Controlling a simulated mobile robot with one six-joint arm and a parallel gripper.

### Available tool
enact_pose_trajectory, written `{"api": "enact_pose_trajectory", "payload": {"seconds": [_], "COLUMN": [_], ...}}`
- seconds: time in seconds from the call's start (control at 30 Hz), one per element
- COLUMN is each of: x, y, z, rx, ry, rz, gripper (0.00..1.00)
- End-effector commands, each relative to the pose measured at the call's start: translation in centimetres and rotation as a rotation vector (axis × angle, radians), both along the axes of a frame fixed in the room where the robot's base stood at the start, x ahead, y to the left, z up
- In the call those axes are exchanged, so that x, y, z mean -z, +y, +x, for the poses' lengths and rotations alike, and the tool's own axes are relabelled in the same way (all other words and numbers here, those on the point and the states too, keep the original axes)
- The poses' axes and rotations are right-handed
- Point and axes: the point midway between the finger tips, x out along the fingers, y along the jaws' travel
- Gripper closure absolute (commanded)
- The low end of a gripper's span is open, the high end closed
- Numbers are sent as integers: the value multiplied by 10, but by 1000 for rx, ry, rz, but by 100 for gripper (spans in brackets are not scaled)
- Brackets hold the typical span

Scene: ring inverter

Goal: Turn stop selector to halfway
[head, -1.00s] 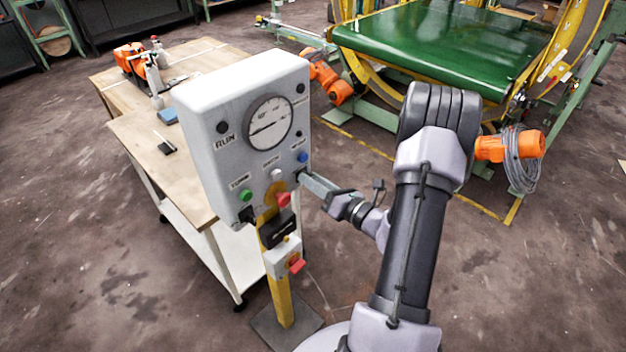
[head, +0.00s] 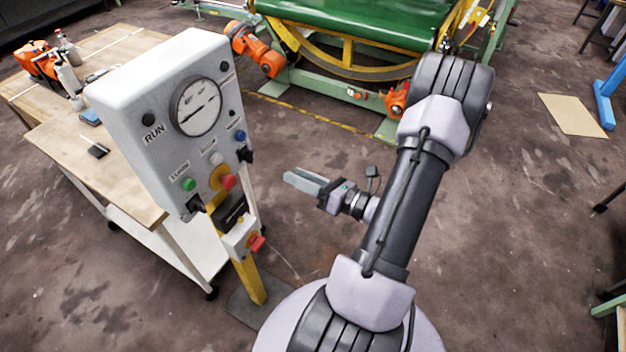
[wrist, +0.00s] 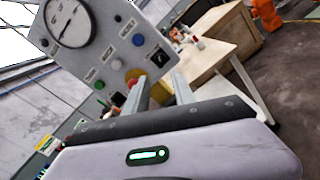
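The white control panel (head: 140,100) stands on a yellow post, with a round gauge and several buttons on its face. A black selector knob (head: 245,155) sits at its lower right, below a blue button; it also shows in the wrist view (wrist: 160,53). Another black knob (head: 196,205) sits at the lower left. I cannot read which is the stop selector, nor their exact angles. My gripper (head: 290,179) is to the right of the panel, apart from it. In the wrist view its two fingers (wrist: 158,84) are apart with nothing held between them.
A red button (head: 228,182) on a yellow plate sits low on the panel, with a smaller red-knobbed box (head: 243,238) on the post below. A wooden-topped bench (head: 110,180) stands behind and left.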

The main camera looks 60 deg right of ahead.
Motion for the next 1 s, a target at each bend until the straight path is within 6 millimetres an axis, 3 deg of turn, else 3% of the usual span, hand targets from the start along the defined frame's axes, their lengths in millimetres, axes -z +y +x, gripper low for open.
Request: {"api": "enact_pose_trajectory", "payload": {"seconds": [0.1, 0.27, 0.7, 0.77, 0.87, 0.93, 1.0], "x": [-1, 0, 0, -4, -23, -38, -46], "y": [-3, -4, -3, 5, 55, 123, 190], "z": [-27, -44, -44, -38, -8, 10, 7], "rx": [4, 1, -5, -50, -308, -627, -957], "ry": [0, 1, 0, 9, 46, 81, 98], "rz": [0, 0, -3, -31, -200, -431, -718], "gripper": [69, 69, 69, 69, 69, 69, 69]}}
